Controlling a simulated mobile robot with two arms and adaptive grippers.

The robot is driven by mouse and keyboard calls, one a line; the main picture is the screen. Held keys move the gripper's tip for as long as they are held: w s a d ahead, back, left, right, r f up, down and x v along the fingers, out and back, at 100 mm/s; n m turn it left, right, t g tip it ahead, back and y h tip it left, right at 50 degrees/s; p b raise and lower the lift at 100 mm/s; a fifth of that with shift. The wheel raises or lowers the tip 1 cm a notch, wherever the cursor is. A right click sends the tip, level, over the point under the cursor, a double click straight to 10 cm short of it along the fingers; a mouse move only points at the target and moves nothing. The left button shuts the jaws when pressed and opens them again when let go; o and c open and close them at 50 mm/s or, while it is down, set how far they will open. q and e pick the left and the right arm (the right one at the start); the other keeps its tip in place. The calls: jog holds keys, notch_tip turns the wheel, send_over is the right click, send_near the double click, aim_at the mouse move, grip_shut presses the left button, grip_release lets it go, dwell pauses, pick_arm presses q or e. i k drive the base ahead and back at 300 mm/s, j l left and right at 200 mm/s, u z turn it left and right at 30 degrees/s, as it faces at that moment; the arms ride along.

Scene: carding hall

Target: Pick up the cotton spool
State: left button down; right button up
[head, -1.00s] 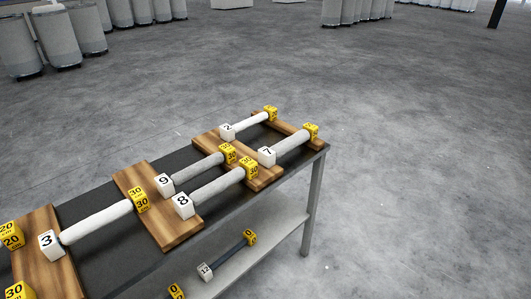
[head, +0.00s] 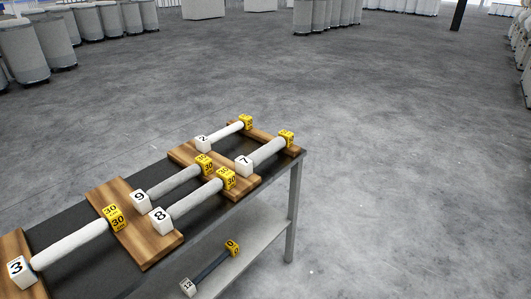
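Several white cotton spools with numbered white cubes and yellow cubes at their ends lie across wooden boards on a dark-topped table. They are spool 3 (head: 72,244), spool 8 (head: 195,202), spool 9 (head: 172,183), spool 7 (head: 266,153) and spool 2 (head: 224,132). Spool 3 is the nearest and thickest; spool 2 is the farthest. The frames do not show which one the task means. Neither of my grippers is in view.
The table (head: 60,217) runs from lower left to centre, with wooden boards (head: 149,238) on top. A thin dark bar (head: 212,266) with end cubes lies on its lower shelf (head: 252,252). Grey cans (head: 22,50) stand at the back left. The floor to the right is clear.

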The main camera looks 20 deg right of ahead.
aim_at(244, 165)
jog(key=i+l+u, duration=0.25)
jog(key=i+l, duration=0.35)
jog(key=i, duration=0.15)
